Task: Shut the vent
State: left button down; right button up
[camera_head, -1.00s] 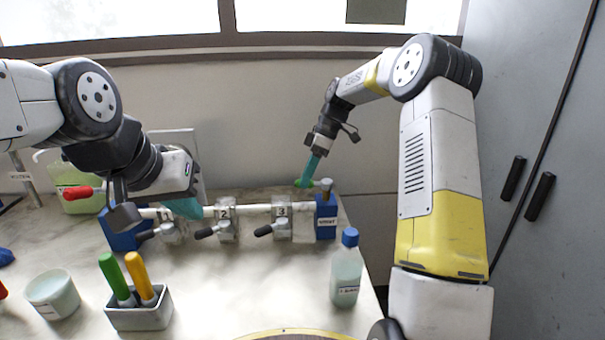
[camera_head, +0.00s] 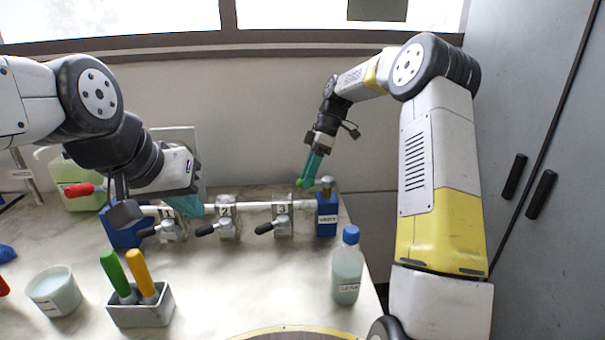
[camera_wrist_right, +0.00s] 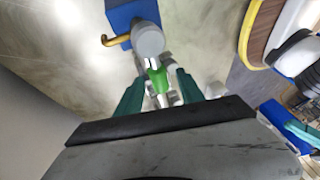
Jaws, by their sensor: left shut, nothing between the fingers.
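The blue block labelled VENT (camera_head: 327,215) stands at the right end of the pipe, with a brass-coloured fitting on top. A green handle (camera_head: 305,184) sits beside that top, left of it in the head view. My right gripper (camera_head: 309,172) comes down over the handle. In the right wrist view its two teal fingers (camera_wrist_right: 158,92) are apart, with the green handle (camera_wrist_right: 158,78) between them; contact is not clear. The blue block (camera_wrist_right: 130,14) shows beyond. My left gripper (camera_head: 188,206) is shut and empty at the pipe, near valve 1; its tips are partly hidden.
The pipe (camera_head: 252,206) carries numbered valves with black levers. A blue-capped bottle (camera_head: 347,270) stands front right. A grey holder (camera_head: 140,312) with green- and orange-handled tools and a white tub (camera_head: 54,290) stand front left. The middle of the bench is clear.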

jog(key=v, duration=0.7)
jog(key=shift+r, duration=0.4)
jog(key=shift+w+d, duration=0.1)
jog(key=s+r+m+t+h, duration=0.2)
jog(key=s+r+m+t, duration=0.5)
jog(key=s, duration=0.8)
jog(key=s+d+f+m+t, duration=0.2)
jog(key=s+m, duration=0.8)
jog(key=s, duration=0.6)
jog(key=shift+s+d+f, duration=0.15)
jog(key=shift+s+d, duration=0.2)
jog(key=shift+d, duration=0.25)
